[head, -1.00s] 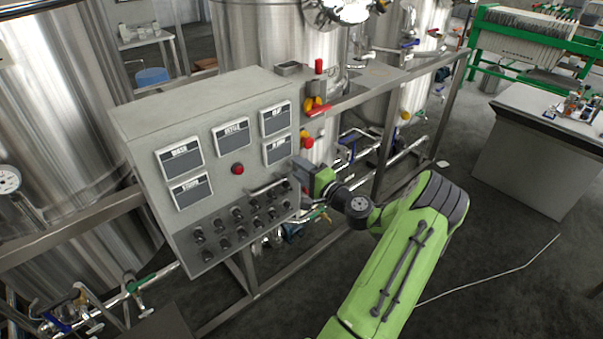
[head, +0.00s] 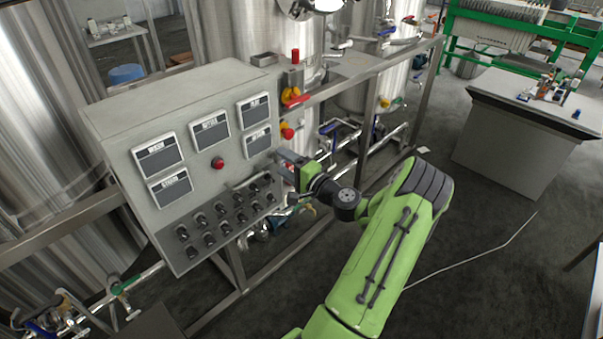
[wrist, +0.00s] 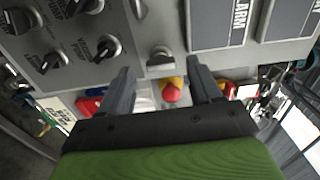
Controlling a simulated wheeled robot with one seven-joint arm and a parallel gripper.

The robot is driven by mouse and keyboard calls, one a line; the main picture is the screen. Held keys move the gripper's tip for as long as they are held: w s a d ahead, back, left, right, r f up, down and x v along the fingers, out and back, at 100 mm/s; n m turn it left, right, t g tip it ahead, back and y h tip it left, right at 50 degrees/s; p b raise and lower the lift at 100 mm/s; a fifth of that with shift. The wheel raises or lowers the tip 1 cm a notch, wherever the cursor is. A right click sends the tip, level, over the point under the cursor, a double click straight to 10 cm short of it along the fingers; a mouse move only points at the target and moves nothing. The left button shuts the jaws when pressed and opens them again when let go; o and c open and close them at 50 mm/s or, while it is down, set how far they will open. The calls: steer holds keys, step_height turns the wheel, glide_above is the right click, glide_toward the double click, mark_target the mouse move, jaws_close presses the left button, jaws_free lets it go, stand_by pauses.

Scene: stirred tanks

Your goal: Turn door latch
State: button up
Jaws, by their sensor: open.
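The door latch looks to be the small metal piece (wrist: 160,58) at the edge of the grey control panel's face in the wrist view. It lies just beyond and between the two fingertips, and no contact with either shows. My gripper (wrist: 162,74) is open, with one finger on each side of the latch's line and nothing between them. In the head view my gripper (head: 287,163) is at the right edge of the control panel (head: 190,95), and the latch cannot be made out there.
Several black rotary knobs (wrist: 107,47) sit left of the latch in the wrist view. A red button with a yellow collar (wrist: 172,91) shows beyond the panel edge, between the fingers. A steel frame rail (head: 360,72) and tanks stand behind. Open floor (head: 470,250) lies to the right.

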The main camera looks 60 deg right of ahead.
steer(key=v, duration=1.4)
steer(key=shift+s, duration=0.15)
steer(key=w+a+n+g+y, duration=0.5)
steer(key=w+a+n+y, duration=0.3)
steer(key=w+a, duration=0.3)
steer(key=a+r+n+g, duration=0.2)
steer(key=a+n+g, duration=0.5)
steer(key=a, duration=0.9)
steer(key=s+a+r+n+h, duration=0.4)
steer(key=s+a+r, duration=0.3)
steer(key=s, duration=0.5)
steer(key=a+n, duration=0.1)
steer(key=a, duration=0.1)
steer(key=shift+a+r, duration=0.3)
steer(key=shift+r, duration=0.05)
